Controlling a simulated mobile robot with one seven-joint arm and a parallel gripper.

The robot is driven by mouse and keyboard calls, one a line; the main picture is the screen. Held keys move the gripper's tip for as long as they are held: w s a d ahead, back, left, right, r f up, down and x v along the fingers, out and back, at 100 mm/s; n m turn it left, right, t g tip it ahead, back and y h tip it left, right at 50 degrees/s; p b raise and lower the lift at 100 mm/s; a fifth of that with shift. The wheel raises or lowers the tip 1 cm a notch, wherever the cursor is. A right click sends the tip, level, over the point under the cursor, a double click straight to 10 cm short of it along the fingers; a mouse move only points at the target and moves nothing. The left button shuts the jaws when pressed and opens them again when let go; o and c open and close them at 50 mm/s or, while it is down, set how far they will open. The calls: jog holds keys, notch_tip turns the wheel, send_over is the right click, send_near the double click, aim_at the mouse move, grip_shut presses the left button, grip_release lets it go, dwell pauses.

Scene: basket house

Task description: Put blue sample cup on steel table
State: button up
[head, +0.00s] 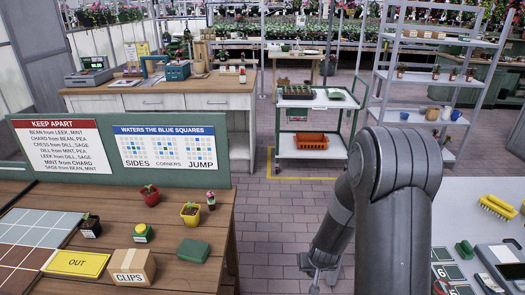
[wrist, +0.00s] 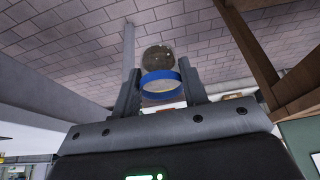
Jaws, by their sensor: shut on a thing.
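My gripper (wrist: 161,90) is shut on the blue sample cup (wrist: 160,77). In the wrist view the cup is a clear round vessel with a bright blue band, between the two grey fingers. In the head view my gripper (head: 318,264) hangs low over the floor gap between the wooden table and a pale grey table; the cup cannot be made out there. The pale grey table top (head: 447,212), which looks like the steel table, is at the right, partly hidden by my arm.
The wooden table (head: 196,258) holds small pots and a CLIPS box (head: 132,267). Tiled floor lies open between. A trolley (head: 313,149) stands behind.

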jog(key=shift+d+f, duration=0.1)
jog(key=shift+d, duration=0.1)
jog(key=s+a+r+n+y, duration=0.1)
jog(key=s+a+r+n, duration=0.2)
jog(key=a, duration=0.6)
jog(key=s+a+r+n+g+y, duration=0.1)
jog(key=s+a+r+n, duration=0.2)
jog(key=a+r, duration=0.5)
jog(key=s+a+r+n+g+y, duration=0.1)
jog(key=s+a+r+n, duration=0.2)
jog(key=a, duration=0.8)
notch_tip(320, 180, up, 3)
jog(key=shift+r+n+y, duration=0.15)
jog(key=shift+n+y, duration=0.15)
jog(key=shift+n, duration=0.7)
jog(key=shift+a, duration=0.15)
jog(key=a+f, duration=0.2)
jog(key=a, duration=0.1)
jog(key=s+a+f, duration=0.1)
jog(key=a+f, duration=0.1)
jog(key=a, duration=0.2)
jog(key=s+a+f, duration=0.1)
jog(key=a+f, duration=0.2)
jog(key=a, duration=0.1)
jog(key=shift+s+a, duration=0.1)
jog(key=shift+s, duration=0.15)
jog(key=shift+f, duration=1.85)
